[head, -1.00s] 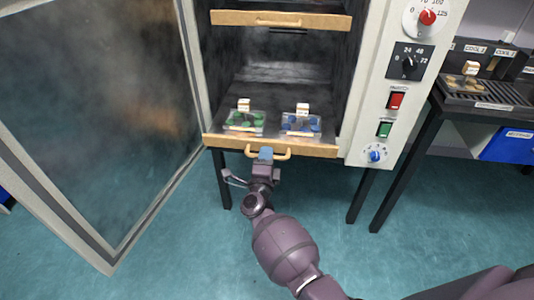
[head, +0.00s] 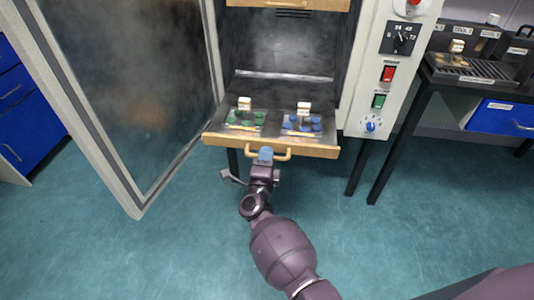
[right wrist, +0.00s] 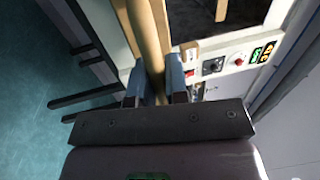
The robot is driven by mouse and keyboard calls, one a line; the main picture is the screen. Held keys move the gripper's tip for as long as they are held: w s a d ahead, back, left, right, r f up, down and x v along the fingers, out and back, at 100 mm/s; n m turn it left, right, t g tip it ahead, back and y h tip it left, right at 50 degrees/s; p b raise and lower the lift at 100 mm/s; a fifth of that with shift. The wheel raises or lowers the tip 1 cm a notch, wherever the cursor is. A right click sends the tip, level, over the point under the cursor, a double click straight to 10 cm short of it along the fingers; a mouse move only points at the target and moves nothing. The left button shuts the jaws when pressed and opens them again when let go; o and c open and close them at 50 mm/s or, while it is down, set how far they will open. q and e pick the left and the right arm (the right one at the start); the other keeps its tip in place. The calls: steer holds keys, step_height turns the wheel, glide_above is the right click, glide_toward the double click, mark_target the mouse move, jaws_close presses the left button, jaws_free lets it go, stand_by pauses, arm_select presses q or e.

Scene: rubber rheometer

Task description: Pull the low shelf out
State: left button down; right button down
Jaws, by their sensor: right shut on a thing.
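The low shelf (head: 215,138) has a wooden front edge with a curved wooden handle (head: 284,154). It sticks out of the oven chamber toward me. On it lie two clear trays, one with green pieces (head: 245,117) on the left and one with blue pieces (head: 302,122) on the right, each with a small white tag block. My right gripper (head: 265,155) is shut on the handle. In the right wrist view the two fingers (right wrist: 158,85) sit on either side of the wooden bar. My left gripper is not in view.
The oven door (head: 130,90) stands open on the left. The upper shelf (head: 280,3) is above, with its wooden front. The control panel (head: 389,75) is right of the chamber. A dark table (head: 432,90) with racks stands further right. The floor in front is clear.

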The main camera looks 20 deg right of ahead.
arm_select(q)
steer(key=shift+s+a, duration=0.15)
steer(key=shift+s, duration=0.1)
arm_select(e)
steer(key=shift+s+a, duration=0.3)
steer(key=c, duration=1.1)
jaws_free()
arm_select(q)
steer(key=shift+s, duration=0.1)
arm_select(e)
steer(key=shift+s, duration=0.1)
